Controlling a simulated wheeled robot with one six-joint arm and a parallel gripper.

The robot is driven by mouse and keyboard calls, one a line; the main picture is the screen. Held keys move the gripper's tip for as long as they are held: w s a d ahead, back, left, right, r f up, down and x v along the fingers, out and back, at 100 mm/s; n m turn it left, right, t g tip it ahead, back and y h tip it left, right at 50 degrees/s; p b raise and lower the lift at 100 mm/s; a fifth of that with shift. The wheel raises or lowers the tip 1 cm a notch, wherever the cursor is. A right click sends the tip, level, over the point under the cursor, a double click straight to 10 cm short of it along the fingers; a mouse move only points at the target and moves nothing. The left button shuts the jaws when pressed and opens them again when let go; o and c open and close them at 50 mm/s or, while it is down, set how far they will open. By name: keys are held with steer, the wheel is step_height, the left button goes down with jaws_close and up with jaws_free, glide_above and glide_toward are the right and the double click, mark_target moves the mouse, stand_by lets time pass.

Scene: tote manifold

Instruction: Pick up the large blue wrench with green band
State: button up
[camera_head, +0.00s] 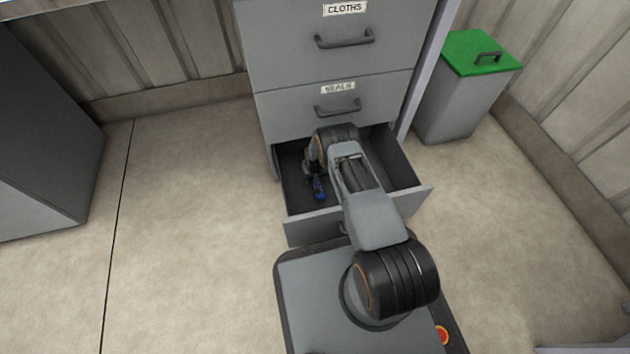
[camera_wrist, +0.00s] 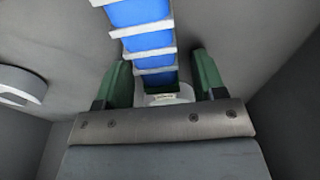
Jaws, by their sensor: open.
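A blue tool with white crosswise ridges (camera_wrist: 148,42), which looks like the wrench, lies in the open bottom drawer (camera_head: 415,197). In the head view a small blue part of it (camera_head: 320,188) shows beside my arm; the rest is hidden. In the wrist view it runs from the top edge down between the green fingers of my gripper (camera_wrist: 162,70). A dark green patch and a pale end show at its lower end, partly hidden by the gripper. The gripper is open, with a finger on each side of the tool and gaps visible.
A pale curved piece (camera_wrist: 22,84) lies to the left in the wrist view. The drawer walls stand close around my arm. Above are shut drawers labelled CLOTHS (camera_head: 300,45) and SEALS (camera_head: 290,105).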

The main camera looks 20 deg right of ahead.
jaws_close()
stand_by(0.6)
steer(key=shift+r, duration=0.15)
